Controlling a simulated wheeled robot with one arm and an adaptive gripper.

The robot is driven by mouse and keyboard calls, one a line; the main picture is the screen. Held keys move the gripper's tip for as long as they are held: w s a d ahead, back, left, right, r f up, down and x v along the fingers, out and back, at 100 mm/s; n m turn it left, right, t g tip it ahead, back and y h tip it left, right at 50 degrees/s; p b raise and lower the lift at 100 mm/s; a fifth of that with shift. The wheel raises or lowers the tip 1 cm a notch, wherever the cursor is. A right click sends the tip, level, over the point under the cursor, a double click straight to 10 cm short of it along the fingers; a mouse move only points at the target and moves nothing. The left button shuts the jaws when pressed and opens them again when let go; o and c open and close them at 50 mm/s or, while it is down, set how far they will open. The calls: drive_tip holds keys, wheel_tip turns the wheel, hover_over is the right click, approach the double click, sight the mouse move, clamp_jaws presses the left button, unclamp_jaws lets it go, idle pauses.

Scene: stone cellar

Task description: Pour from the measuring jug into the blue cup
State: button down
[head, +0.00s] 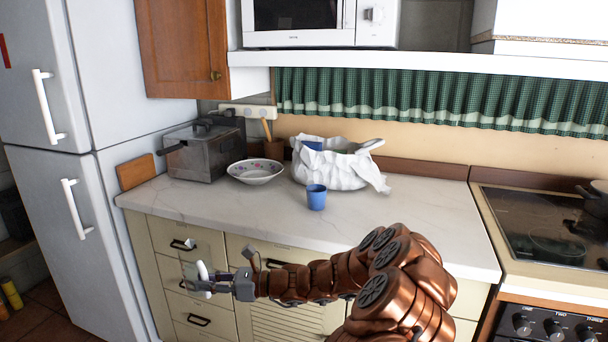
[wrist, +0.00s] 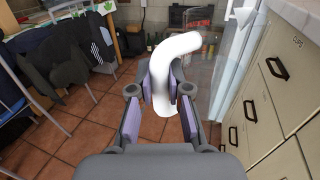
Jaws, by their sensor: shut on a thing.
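The blue cup (head: 316,198) stands upright on the pale counter, in front of a crumpled white bowl-like thing. My gripper (head: 214,280) is in front of the drawers, low and to the left of the cup, away from the counter's front edge. It is shut on the white handle of the measuring jug (head: 203,271). In the wrist view the curved handle (wrist: 182,46) sits between the finger pads of my gripper (wrist: 162,88). The jug's clear body is faint, so its tilt and contents cannot be told. The blue cup is outside the wrist view.
The white crumpled vessel (head: 335,170) has something blue inside. A patterned bowl (head: 256,172), a metal box (head: 203,152) and a cutting board (head: 136,172) stand left. A stove (head: 545,228) is at right. Bare counter (head: 400,215) lies right of the cup.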

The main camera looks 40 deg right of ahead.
drive_tip(key=shift+f+b, duration=0.75)
drive_tip(key=shift+b, duration=0.35)
drive_tip(key=shift+s+a+r, duration=0.1)
drive_tip(key=shift+a+r, duration=0.05)
drive_tip(key=shift+r, duration=0.25)
drive_tip(key=shift+f, duration=0.15)
